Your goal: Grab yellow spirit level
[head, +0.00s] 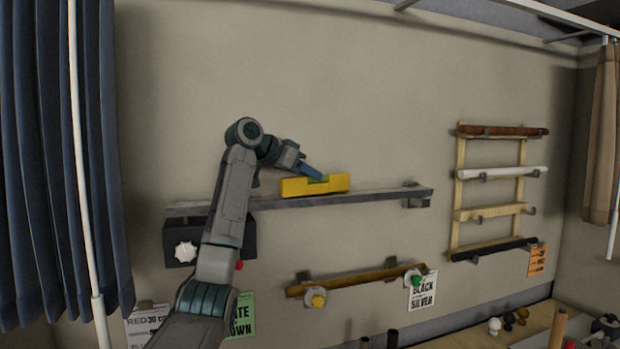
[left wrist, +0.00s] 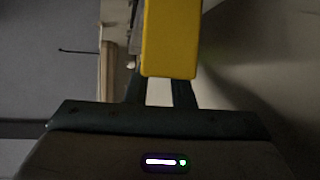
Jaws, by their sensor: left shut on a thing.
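The yellow spirit level (head: 316,186) lies lengthwise along a narrow grey wall shelf (head: 380,194) in the head view. My left gripper (head: 318,177) reaches it from the upper left, with its fingers at the level's middle. In the left wrist view the level (left wrist: 171,40) fills the upper middle, and the gripper's fingers (left wrist: 160,92) show below and beside it, shut on it. Whether the level touches the shelf or is just above it, I cannot tell. My right gripper is in neither view.
A dark box with a white knob (head: 186,251) is below the shelf's left end. A lower wooden rail (head: 350,281) and a wooden rack of rods (head: 460,190) are on the wall. A blue curtain (head: 50,150) hangs at left. The wall above the shelf is clear.

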